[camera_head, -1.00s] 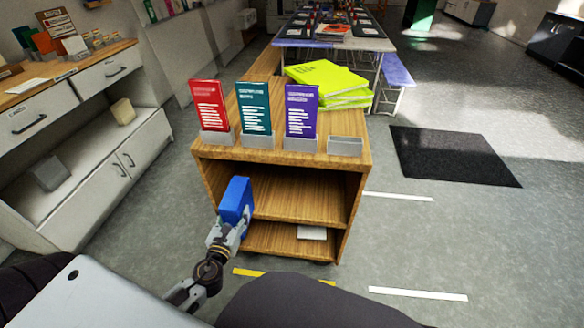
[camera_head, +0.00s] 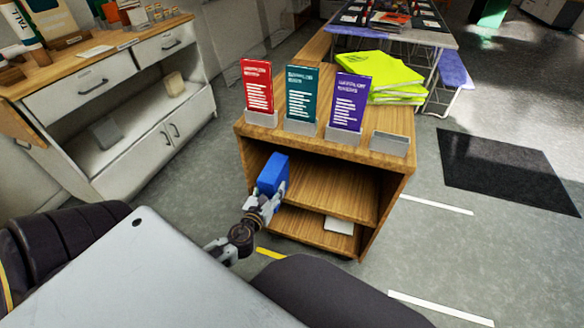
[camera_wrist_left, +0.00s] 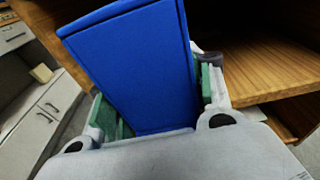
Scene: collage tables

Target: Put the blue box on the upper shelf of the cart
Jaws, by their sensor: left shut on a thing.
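My left gripper (camera_head: 268,205) is shut on a blue box (camera_head: 272,174) in the head view. In the left wrist view the blue box (camera_wrist_left: 140,65) stands between the two fingers (camera_wrist_left: 160,115). The wooden cart (camera_head: 322,157) has an open front. The box is at the left part of the upper shelf's (camera_head: 335,190) opening. I cannot tell whether it touches the shelf. The upper shelf (camera_wrist_left: 255,75) shows to the right of the box in the wrist view, and its visible part is bare. My right gripper is not in view.
On the cart's top stand a red card (camera_head: 257,88), a teal card (camera_head: 301,95), a purple card (camera_head: 347,102) and an empty holder (camera_head: 389,144). A white item (camera_head: 339,225) lies on the lower shelf. A white cabinet (camera_head: 150,110) stands at the left.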

